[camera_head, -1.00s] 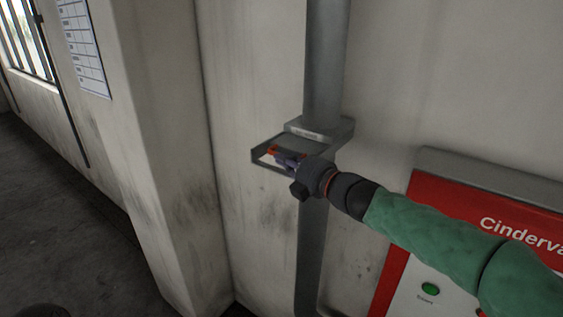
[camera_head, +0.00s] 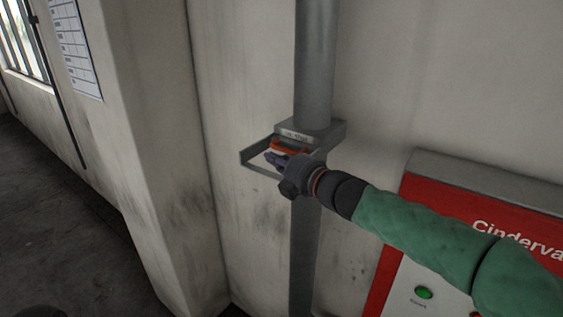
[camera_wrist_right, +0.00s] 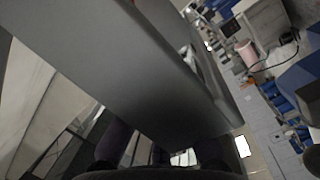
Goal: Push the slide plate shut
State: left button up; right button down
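A grey slide gate housing (camera_head: 318,131) sits on a vertical pipe, with an open guide frame (camera_head: 254,161) sticking out to the left. The slide plate's orange edge (camera_head: 289,145) shows inside the frame, close to the housing. My right gripper (camera_head: 274,158) is at the frame, its dark fingers next to the orange edge. Whether they touch it I cannot tell, and the finger gap is not clear. In the right wrist view a large grey surface (camera_wrist_right: 120,70) fills the middle and hides the fingertips. My left gripper is not in view.
The grey pipe (camera_head: 315,60) runs up and down in front of a stained wall. A red and white control panel (camera_head: 400,270) with a green button is at the lower right, under my right arm. A wall corner juts out at left. The floor there is clear.

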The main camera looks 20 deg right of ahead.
jog(key=v, duration=1)
jog(key=w+a+f+m+g+h+b, duration=0.15)
jog(key=f+m+b, duration=0.3)
jog(key=f, duration=1.25)
jog(key=w+a+f+m+g+b, duration=0.25)
jog(key=f+m+b, duration=0.2)
jog(key=f, duration=1.25)
jog(key=w+a+f+m+g+h+b, duration=0.1)
jog(key=a+f+m+g+b, duration=0.35)
jog(key=f, duration=1.25)
jog(key=s+f+m+g+b, duration=0.15)
jog(key=s+f+b, duration=0.3)
jog(key=f, duration=0.85)
jog(key=s+f+m+b, duration=0.35)
jog(key=s+f, duration=0.25)
jog(key=f, duration=0.7)
pick_arm(q)
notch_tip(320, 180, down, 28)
jog(key=b, duration=0.7)
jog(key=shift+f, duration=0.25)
pick_arm(e)
jog(key=s+a+f+m+g, duration=0.2)
jog(key=s+f+m+g, duration=0.2)
jog(key=s+f, duration=1.2)
jog(key=shift+a+f+g+h, duration=0.35)
jog(key=shift+f+g+h, duration=0.1)
jog(key=shift+f+g, duration=0.35)
